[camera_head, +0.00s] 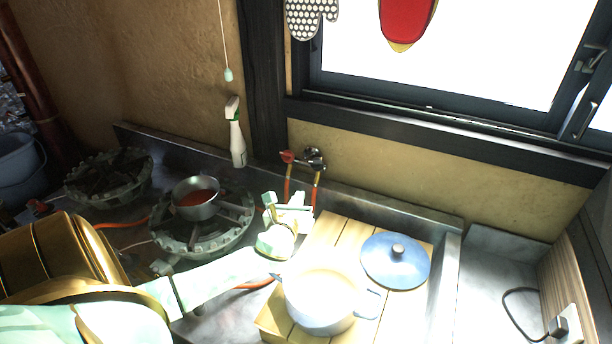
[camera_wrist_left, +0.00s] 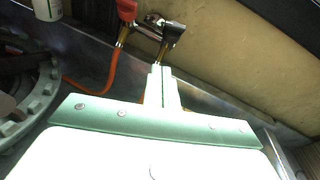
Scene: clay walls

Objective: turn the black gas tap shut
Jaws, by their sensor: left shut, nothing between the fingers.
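The black gas tap (camera_head: 315,158) is on the low wall behind the counter, with a hose below it. In the left wrist view the black tap (camera_wrist_left: 173,32) is just beyond my fingertips, slightly to the right. A red tap (camera_head: 288,157) is beside it on the left; it also shows in the left wrist view (camera_wrist_left: 127,9). My left gripper (camera_head: 290,198) is in front of and below the taps. In the left wrist view its fingers (camera_wrist_left: 160,68) are together and empty, apart from the black tap. My right gripper is in neither view.
A white pot (camera_head: 318,300) and a blue lid (camera_head: 395,261) rest on a wooden slatted board (camera_head: 335,232). A pan (camera_head: 196,198) sits on a gas burner (camera_head: 215,238) to the left. A spray bottle (camera_head: 236,135) stands behind. Orange hoses (camera_wrist_left: 95,87) run near the gripper.

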